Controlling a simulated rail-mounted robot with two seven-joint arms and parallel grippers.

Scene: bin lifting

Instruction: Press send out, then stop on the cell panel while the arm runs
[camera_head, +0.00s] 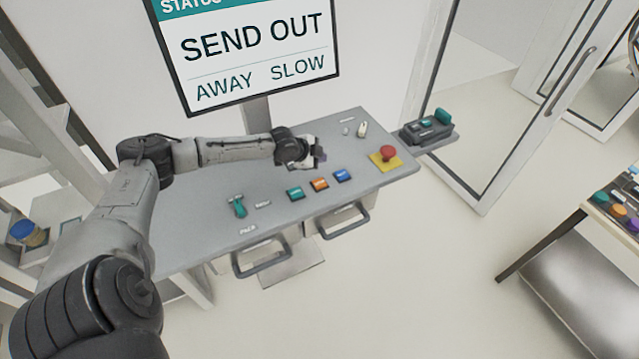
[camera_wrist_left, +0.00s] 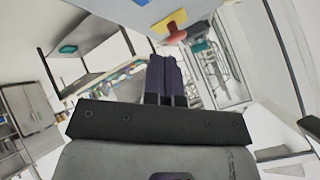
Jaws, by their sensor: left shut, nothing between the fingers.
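The grey cell panel (camera_head: 215,240) spans the middle of the head view. It carries a green button (camera_head: 295,193), an orange button (camera_head: 320,184) and a blue button (camera_head: 343,176) in a row, with labels too small to read. A red mushroom button (camera_head: 388,153) on a yellow plate sits to their right; it also shows in the left wrist view (camera_wrist_left: 173,30). My left gripper (camera_head: 319,160) is shut and empty, behind the blue and orange buttons in the picture and apart from the red one. The status screen (camera_head: 255,50) reads SEND OUT, AWAY, SLOW. My right gripper is out of view.
A teal lever (camera_head: 238,206) stands at the panel's left part, and a small pale switch (camera_head: 362,129) near its back right. A dark box with a teal top (camera_head: 427,128) sits beyond the right end. A table with coloured items (camera_head: 620,205) stands at right; floor between is clear.

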